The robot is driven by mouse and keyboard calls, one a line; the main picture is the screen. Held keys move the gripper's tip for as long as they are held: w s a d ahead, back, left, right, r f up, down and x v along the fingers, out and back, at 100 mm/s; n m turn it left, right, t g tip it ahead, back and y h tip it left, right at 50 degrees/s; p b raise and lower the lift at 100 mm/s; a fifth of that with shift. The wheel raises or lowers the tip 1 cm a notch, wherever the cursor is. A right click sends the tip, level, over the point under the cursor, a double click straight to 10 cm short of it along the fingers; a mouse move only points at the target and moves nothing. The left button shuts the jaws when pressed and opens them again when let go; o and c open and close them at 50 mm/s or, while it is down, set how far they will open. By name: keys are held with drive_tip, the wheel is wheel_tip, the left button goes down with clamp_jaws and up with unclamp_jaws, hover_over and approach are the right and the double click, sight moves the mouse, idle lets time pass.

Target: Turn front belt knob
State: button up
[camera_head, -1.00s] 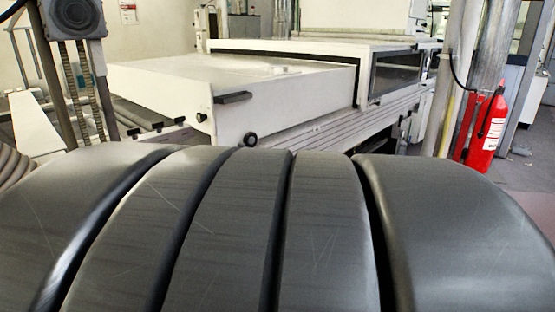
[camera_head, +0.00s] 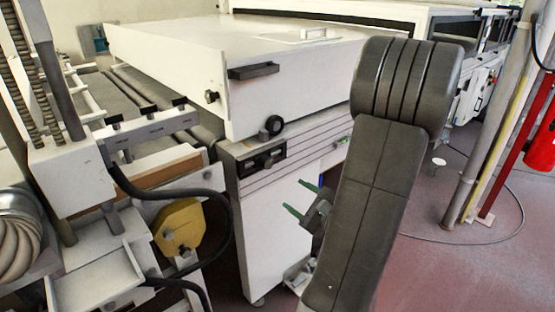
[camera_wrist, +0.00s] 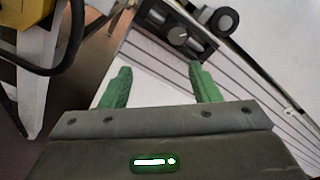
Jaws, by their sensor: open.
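A dark control panel (camera_head: 262,162) is set in the front end of the white machine, below its hood. A small dark knob (camera_head: 268,163) sits on this panel; it also shows in the wrist view (camera_wrist: 178,36), ahead of and a little right of the fingers. A round black knob (camera_head: 273,125) is above it on the hood's lower edge and shows in the wrist view (camera_wrist: 222,20). My gripper (camera_head: 293,194) is open with two green fingers, empty, below and right of the panel knob and apart from it. In the wrist view the fingers (camera_wrist: 160,70) point toward the panel.
A black handle (camera_head: 253,71) juts from the hood. At left stand a frame with a black cable (camera_head: 225,220) and a yellow part (camera_head: 180,227). A pole (camera_head: 490,130) and red extinguisher (camera_head: 541,145) are at right. Open floor lies between machine and pole.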

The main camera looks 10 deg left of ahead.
sight(269, 165)
drive_tip(key=shift+m+t, duration=0.4)
drive_tip(key=shift+t, duration=0.1)
drive_tip(key=x, duration=0.5)
drive_tip(key=w+x, duration=0.1)
drive_tip(key=x, duration=0.3)
drive_tip(key=d+r+x, duration=0.1)
drive_tip(key=x, duration=0.4)
drive_tip(key=shift+w+a, duration=0.1)
drive_tip(key=shift+w, duration=0.35)
drive_tip(key=c, duration=1)
